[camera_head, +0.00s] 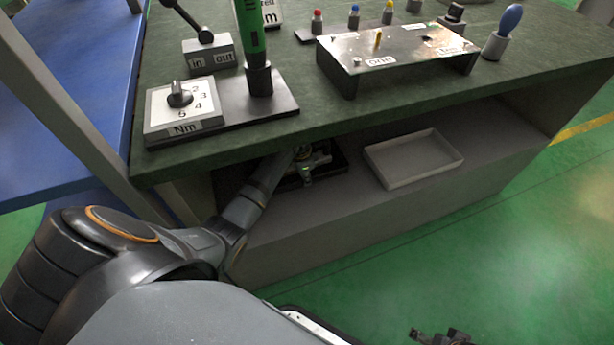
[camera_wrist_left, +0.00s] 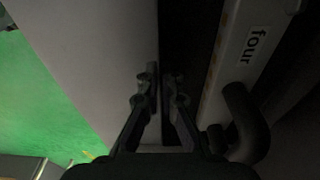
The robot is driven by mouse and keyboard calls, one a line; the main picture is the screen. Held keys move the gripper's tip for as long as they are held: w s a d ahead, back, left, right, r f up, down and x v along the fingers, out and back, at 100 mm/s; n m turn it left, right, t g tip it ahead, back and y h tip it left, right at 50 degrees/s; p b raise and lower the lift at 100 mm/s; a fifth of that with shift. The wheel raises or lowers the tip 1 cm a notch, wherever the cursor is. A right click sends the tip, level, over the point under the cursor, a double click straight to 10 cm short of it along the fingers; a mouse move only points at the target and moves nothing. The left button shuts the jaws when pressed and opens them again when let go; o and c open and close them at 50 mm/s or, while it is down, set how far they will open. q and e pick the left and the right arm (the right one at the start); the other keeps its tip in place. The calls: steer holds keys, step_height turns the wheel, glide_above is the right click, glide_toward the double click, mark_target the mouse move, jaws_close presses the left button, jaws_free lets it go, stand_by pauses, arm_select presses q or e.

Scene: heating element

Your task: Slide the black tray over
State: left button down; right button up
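The black tray (camera_head: 341,157) stands on the shelf under the table top, partly hidden by my left arm and the table edge. My left gripper (camera_head: 306,172) is at this tray. In the left wrist view its fingers (camera_wrist_left: 160,82) are close together, with the tray's thin dark wall (camera_wrist_left: 162,30) between them. They look shut on that wall. A grey part marked "four" (camera_wrist_left: 240,62) with a black curved piece lies in the tray. My right gripper (camera_head: 440,336) shows only in part at the bottom edge, and its finger state cannot be made out.
A white-grey tray (camera_head: 414,158) stands on the shelf to the right of the black tray, with a small gap between. The table top (camera_head: 330,118) overhangs the shelf (camera_head: 350,210). A metal fixture (camera_head: 400,50) and a dial box (camera_head: 186,108) stand on top. Green floor lies in front.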

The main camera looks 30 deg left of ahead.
arm_select(q)
steer(key=c, duration=1.4)
jaws_free()
steer(key=shift+c, duration=0.2)
steer(key=shift+r, duration=0.15)
steer(key=r, duration=0.7)
steer(key=shift+s+a+r, duration=0.1)
steer(key=shift+s+a, duration=0.2)
steer(key=shift+s, duration=0.05)
